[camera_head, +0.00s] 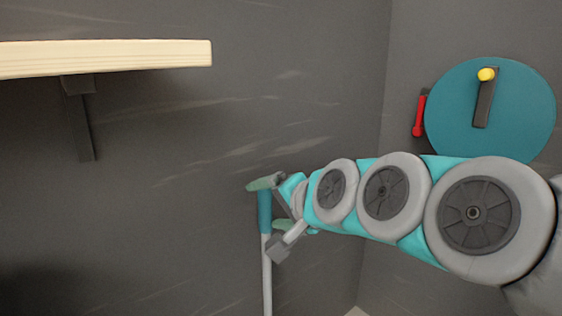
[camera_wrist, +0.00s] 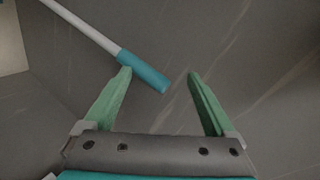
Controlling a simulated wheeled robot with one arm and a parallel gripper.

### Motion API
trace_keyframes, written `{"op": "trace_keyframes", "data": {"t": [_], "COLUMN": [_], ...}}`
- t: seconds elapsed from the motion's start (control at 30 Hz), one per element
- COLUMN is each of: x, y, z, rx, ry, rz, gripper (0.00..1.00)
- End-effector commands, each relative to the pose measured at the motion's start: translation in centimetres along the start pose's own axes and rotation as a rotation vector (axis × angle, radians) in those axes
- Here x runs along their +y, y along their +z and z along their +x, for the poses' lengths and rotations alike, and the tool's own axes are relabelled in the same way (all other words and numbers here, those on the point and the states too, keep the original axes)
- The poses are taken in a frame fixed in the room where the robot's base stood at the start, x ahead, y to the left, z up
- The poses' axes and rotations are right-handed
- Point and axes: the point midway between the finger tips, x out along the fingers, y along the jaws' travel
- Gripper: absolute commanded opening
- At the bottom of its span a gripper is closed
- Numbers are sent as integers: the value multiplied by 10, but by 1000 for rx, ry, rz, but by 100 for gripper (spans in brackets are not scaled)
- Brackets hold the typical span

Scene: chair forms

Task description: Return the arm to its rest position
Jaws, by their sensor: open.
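My arm, teal and grey with round wheel-like joints, reaches from the right edge to the middle of the head view. My gripper (camera_head: 262,205) is at its far end; its green fingers also show in the wrist view (camera_wrist: 160,73), spread apart with nothing held between them. A pole with a white shaft and teal grip (camera_head: 265,215) stands upright right by the gripper. In the wrist view the pole's teal end (camera_wrist: 145,72) lies near the left fingertip and points into the space ahead of the fingers. I cannot tell whether they touch.
A pale wooden shelf (camera_head: 110,57) on a dark bracket (camera_head: 80,120) juts from the grey wall at upper left. A teal disc (camera_head: 450,110) with a yellow-knobbed dark lever (camera_head: 483,102) and a red handle (camera_head: 419,115) is on the right wall, behind my arm.

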Motion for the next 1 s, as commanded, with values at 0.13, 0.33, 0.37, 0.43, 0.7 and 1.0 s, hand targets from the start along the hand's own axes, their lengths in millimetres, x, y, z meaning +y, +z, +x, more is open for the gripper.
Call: {"op": "trace_keyframes", "data": {"t": [0.13, 0.33, 0.37, 0.43, 0.7, 1.0], "x": [96, 219, 235, 268, 338, 344], "y": [40, 87, 93, 107, 145, 149], "z": [-5, -50, -60, -85, -162, -172], "rx": [-141, -395, -437, -536, -823, -860], "ry": [258, 573, 614, 705, 897, 916], "rz": [-189, -375, -395, -431, -470, -473], "gripper": [90, 90, 90, 90, 90, 90]}}
